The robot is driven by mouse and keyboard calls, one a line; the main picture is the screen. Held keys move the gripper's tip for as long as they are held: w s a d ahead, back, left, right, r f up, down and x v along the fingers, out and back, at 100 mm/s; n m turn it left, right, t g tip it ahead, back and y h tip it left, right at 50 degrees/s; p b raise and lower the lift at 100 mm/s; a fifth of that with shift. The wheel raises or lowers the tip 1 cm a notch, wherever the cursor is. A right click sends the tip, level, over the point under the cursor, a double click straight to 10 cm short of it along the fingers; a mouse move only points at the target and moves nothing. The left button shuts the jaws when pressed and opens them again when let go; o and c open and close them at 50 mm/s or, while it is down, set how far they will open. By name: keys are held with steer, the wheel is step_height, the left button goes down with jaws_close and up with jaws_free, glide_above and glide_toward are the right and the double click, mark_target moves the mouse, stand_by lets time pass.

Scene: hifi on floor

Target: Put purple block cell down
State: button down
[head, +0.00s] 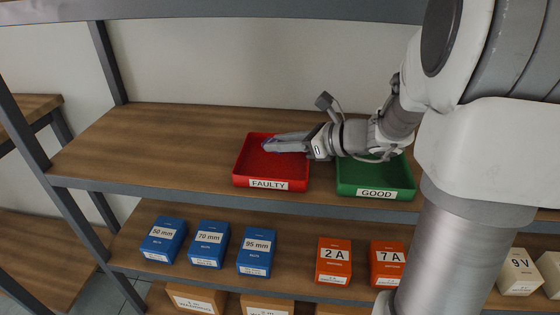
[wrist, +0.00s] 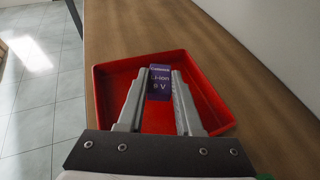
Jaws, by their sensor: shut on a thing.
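In the head view, my gripper (head: 268,146) reaches in from the right over the red tray (head: 240,176) labelled "FAULTY"; the cell is hard to make out there. I cannot tell whether the cell touches the tray floor. The green tray (head: 345,187) labelled "GOOD" stands to the right, partly hidden by my arm.
Both trays stand on a wooden shelf (head: 140,150), which is clear to the left. A lower shelf holds blue boxes (head: 211,238), orange boxes (head: 334,258) and cream boxes (head: 518,272). A metal upright stands at the left, and another shelf board runs above.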

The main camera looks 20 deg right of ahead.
mark_target(280, 166)
steer(key=shift+f+b, duration=0.8)
steer(key=shift+f, duration=1.2)
steer(key=shift+f, duration=0.15)
steer(key=c, duration=0.6)
jaws_free()
steer(key=shift+s+d+r, duration=0.15)
steer(key=shift+d+r, duration=0.05)
steer(key=shift+r, duration=0.15)
steer(key=p+v, duration=0.2)
steer(key=v, duration=0.9)
steer(key=shift+s+d+f+p, duration=0.15)
steer(key=shift+s+p, duration=0.1)
steer(key=shift+p, duration=0.15)
